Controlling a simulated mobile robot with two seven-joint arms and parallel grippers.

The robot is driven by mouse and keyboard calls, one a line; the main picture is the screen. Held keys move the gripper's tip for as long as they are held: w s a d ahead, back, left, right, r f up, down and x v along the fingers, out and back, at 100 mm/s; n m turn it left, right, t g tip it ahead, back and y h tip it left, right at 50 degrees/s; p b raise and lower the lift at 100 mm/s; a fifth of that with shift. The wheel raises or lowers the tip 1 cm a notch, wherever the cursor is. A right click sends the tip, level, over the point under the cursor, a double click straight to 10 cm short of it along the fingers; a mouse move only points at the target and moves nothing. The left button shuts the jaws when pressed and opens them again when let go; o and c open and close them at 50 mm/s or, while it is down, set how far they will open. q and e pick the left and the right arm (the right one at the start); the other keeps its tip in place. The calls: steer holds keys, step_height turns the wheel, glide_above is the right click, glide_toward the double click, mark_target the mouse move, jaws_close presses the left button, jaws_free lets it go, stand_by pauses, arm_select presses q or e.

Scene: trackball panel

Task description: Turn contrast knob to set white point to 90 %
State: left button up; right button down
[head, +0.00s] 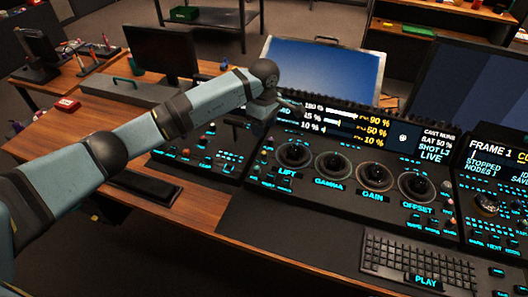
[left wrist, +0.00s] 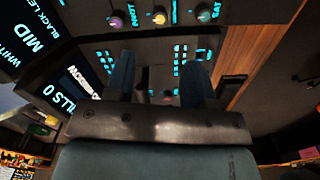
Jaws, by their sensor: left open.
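The grading panel (head: 330,192) stands on the desk with trackballs labelled LIFT, GAMMA, GAIN and OFFSET. Its display (head: 345,122) shows yellow readings 90 %, 50 % and 10 %; my left arm hides its left part. My left gripper (head: 262,108) is over the left part of the panel, fingers barely visible. In the left wrist view the open left gripper (left wrist: 158,76) has two blue fingers with nothing held between them. Beyond them are a purple knob (left wrist: 116,20), a yellow knob (left wrist: 160,18) and a greenish knob (left wrist: 205,15). Their labels are upside down, so I cannot surely identify the contrast knob.
A black keyboard (head: 420,262) lies in front of the panel, and another console (head: 490,190) stands right. A blue monitor (head: 325,72) stands behind. A dark monitor (head: 168,50) is at the back left. The wooden desk (head: 95,135) has free room left.

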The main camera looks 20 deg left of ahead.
mark_target(264, 152)
arm_select(q)
step_height(264, 152, down, 11)
steer(key=shift+r, duration=0.1)
stand_by(0.3)
jaws_close()
